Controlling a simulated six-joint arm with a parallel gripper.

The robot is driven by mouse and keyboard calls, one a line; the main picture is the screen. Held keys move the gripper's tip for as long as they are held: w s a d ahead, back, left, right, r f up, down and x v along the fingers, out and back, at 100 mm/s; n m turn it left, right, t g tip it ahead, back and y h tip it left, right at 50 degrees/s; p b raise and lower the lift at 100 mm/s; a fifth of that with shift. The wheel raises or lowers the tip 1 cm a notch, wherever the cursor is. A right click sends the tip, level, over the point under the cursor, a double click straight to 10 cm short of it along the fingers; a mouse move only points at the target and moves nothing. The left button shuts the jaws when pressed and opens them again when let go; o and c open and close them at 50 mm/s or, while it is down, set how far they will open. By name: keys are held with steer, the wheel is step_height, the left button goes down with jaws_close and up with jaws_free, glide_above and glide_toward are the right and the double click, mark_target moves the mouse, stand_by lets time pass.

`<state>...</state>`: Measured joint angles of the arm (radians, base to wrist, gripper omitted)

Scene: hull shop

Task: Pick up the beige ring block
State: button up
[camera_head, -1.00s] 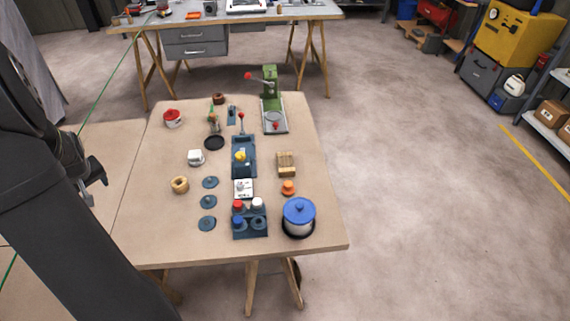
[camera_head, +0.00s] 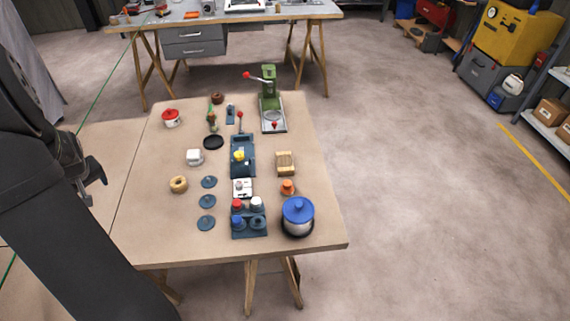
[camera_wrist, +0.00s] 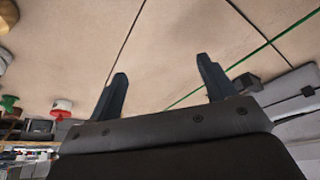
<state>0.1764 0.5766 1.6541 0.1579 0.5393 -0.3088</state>
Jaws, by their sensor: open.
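The beige ring block (camera_head: 178,184) lies flat on the left part of the table (camera_head: 176,242), left of the blue discs. My gripper (camera_head: 100,178) is at the left edge of the head view, left of the ring and apart from it. In the wrist view my gripper (camera_wrist: 162,80) has its two dark fingers spread wide with nothing between them. A tan rounded thing (camera_wrist: 8,15) is cut off at the top left of the wrist view; it may be the ring block.
Three blue discs (camera_head: 209,182) stand in a column right of the ring. A white block (camera_head: 195,157) and a red-lidded pot (camera_head: 171,118) are behind it. A blue holder (camera_head: 249,222), a blue-lidded pot (camera_head: 298,217) and a green press (camera_head: 270,95) are further right. The tabletop left of the ring is clear.

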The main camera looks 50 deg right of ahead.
steer(key=s+d+r+m+h, duration=0.1)
steer(key=s+d+m, duration=0.15)
steer(key=d, duration=0.65)
steer(key=s+d+r+m, duration=0.1)
steer(key=s+d, duration=0.3)
steer(key=d, duration=0.5)
steer(key=s+d+r+m+h, duration=0.1)
steer(key=s+d, duration=0.3)
steer(key=d, duration=0.5)
steer(key=s+d+r+m+g+h, duration=0.15)
steer(key=s+d+m, duration=0.35)
steer(key=s+d, duration=1.6)
glide_above(285, 161)
steer(key=s+a, duration=0.1)
steer(key=a, duration=0.1)
steer(key=f, duration=1)
steer(key=shift+d+f, duration=0.1)
steer(key=shift+d, duration=0.15)
steer(key=shift+s+x, duration=0.2)
steer(key=shift+x, duration=2.5)
steer(key=shift+a+f, duration=0.15)
steer(key=shift+f, duration=0.2)
